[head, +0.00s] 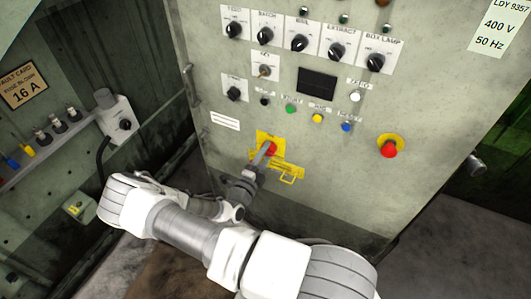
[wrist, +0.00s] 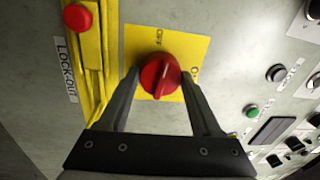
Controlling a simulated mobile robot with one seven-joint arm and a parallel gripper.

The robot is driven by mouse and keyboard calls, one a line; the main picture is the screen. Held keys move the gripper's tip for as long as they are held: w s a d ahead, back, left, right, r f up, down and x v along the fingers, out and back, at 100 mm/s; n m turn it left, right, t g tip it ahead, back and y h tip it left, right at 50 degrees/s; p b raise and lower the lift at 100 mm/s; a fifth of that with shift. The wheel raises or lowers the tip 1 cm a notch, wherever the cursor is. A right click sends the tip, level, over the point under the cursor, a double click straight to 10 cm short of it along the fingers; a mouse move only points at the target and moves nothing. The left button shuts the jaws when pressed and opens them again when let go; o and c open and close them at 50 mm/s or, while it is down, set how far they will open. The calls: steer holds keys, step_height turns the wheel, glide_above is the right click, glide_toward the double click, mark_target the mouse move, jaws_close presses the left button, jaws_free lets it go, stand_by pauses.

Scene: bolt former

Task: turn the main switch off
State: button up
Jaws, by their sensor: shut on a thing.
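The main switch is a red rotary knob (wrist: 160,76) on a yellow plate (wrist: 140,42); the knob also shows in the head view (head: 270,149). In the wrist view its raised grip runs roughly up and down the picture. One mark above it seems to read OFF, and another mark sits at its right. My gripper (wrist: 160,82) has a finger on each side of the knob and is shut on it. In the head view my gripper (head: 264,158) reaches the panel from the lower left and partly covers the plate.
A yellow lockout bar (head: 290,172) lies beside the switch; a red button (wrist: 78,17) shows by it in the wrist view. A red emergency button (head: 389,149) is farther right. Black selector knobs (head: 299,43) and coloured buttons (head: 317,118) sit above. A fuse rail stands at left.

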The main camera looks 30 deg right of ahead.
steer(key=shift+n, duration=0.7)
steer(key=o, duration=1.4)
steer(key=shift+c, duration=0.2)
steer(key=p+v, duration=0.1)
steer(key=v, duration=1.6)
steer(key=shift+s+a, duration=0.15)
steer(key=shift+a, duration=0.05)
